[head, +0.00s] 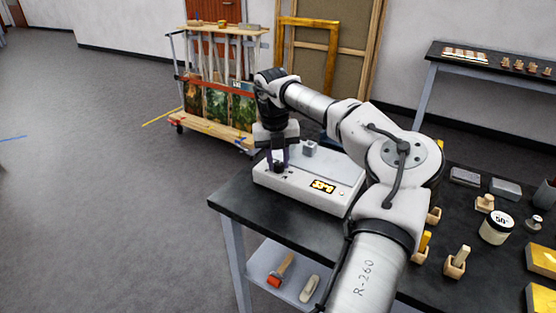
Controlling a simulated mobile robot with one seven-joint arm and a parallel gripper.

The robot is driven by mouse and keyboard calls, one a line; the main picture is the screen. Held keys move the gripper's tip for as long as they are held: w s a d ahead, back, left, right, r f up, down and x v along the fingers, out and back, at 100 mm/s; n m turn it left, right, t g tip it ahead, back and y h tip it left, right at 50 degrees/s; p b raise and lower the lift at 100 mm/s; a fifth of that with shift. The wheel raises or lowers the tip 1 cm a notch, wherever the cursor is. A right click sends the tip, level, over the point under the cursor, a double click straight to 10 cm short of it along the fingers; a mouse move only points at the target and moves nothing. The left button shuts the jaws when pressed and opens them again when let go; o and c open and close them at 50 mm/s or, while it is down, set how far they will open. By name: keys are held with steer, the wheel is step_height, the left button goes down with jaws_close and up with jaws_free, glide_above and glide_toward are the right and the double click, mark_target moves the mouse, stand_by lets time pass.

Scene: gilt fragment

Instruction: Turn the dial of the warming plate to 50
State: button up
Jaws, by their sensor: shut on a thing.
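The warming plate (315,196) is a white box near the left end of the dark table. A small grey block (310,148) stands on the plate's top, right of the gripper.
The dark table (237,200) holds a white jar (496,227) marked 50, wooden holders (455,263), grey blocks (465,177) and gold pieces (541,300) at right. A lower shelf (262,268) holds a roller. A wheeled rack (215,90) stands behind. The floor at left is open.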

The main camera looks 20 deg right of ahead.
mark_target(275, 163)
stand_by(0.3)
steer(key=o, duration=1)
step_height(275, 163, up, 14)
steer(key=b, duration=0.1)
steer(key=shift+a, duration=0.45)
steer(key=shift+f, duration=0.1)
